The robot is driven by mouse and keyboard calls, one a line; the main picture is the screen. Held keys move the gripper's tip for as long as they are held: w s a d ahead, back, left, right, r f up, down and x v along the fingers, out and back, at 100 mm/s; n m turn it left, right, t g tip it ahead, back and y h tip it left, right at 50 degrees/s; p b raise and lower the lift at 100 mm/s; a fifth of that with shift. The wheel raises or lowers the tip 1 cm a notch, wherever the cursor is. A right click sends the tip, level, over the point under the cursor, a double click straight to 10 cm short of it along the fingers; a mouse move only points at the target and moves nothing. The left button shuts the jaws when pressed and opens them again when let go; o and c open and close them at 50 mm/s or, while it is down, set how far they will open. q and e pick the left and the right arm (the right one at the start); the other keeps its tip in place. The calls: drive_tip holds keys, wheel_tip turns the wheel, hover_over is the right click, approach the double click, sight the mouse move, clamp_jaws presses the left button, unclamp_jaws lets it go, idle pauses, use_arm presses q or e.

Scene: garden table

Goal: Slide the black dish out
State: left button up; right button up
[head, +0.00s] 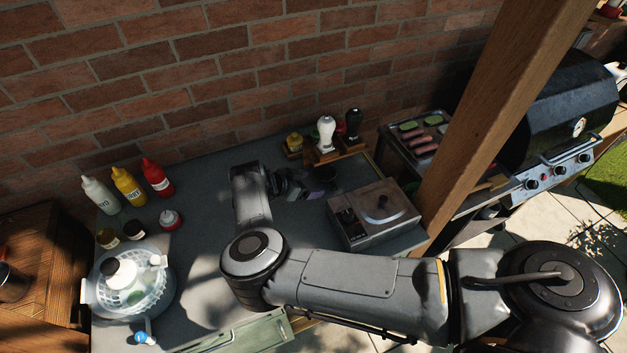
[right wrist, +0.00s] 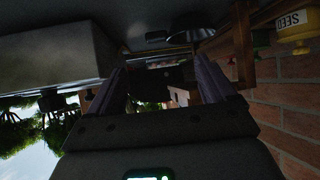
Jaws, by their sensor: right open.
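The black dish (head: 322,173) sits on the grey counter at the back, between the wooden condiment rack and the metal box. It shows only as a small dark shape just beyond my right gripper (head: 294,186). In the right wrist view a dark, flared dish (right wrist: 192,28) appears past the fingertips, with the picture turned over. My right gripper (right wrist: 172,78) is open, its two fingers spread apart. I see no contact between fingers and dish; the shade makes the exact distance hard to tell. My left gripper is not in view.
The metal box (head: 373,213) stands right of the gripper. The wooden rack (head: 335,152) with bottles is behind, near the brick wall. Sauce bottles (head: 128,186) and a salad spinner (head: 131,283) stand at left. The counter's middle left is clear. A wooden post (head: 497,115) rises at right.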

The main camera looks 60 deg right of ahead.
sight(332, 183)
idle(0.3)
drive_tip(key=p+x, duration=0.1)
drive_tip(key=x, duration=0.9)
drive_tip(key=shift+s+d+f, duration=0.1)
drive_tip(key=shift+d+f, duration=0.15)
drive_tip(key=shift+c, duration=0.4)
drive_tip(key=c, duration=1.1)
